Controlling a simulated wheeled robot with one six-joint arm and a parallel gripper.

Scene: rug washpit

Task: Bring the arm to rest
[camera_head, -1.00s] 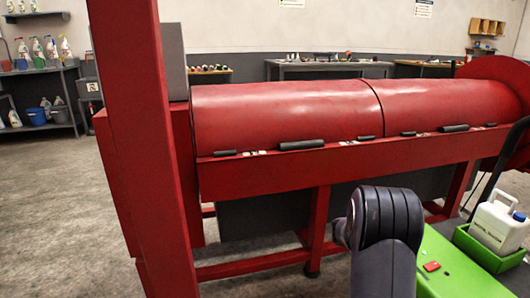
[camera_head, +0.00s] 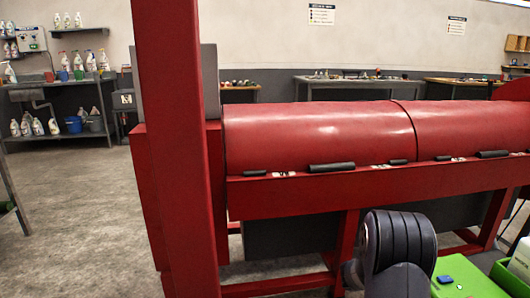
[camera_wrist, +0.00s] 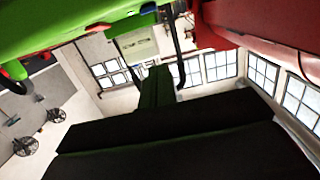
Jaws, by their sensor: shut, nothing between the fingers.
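My gripper (camera_wrist: 157,88) shows in the wrist view as a narrow, shut pair of fingers beyond a broad dark body, with nothing held. In the head view my dark arm rises at the lower right, folded at a rounded joint in front of the red machine (camera_head: 310,135). The gripper itself is not visible in the head view.
A red post (camera_head: 178,130) stands close at left. A white jug (camera_head: 521,258) sits in a green tray (camera_head: 509,283) at lower right. Shelves with bottles (camera_head: 60,87) stand at back left, a bench (camera_head: 350,82) behind the machine. The left floor (camera_head: 75,210) is clear.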

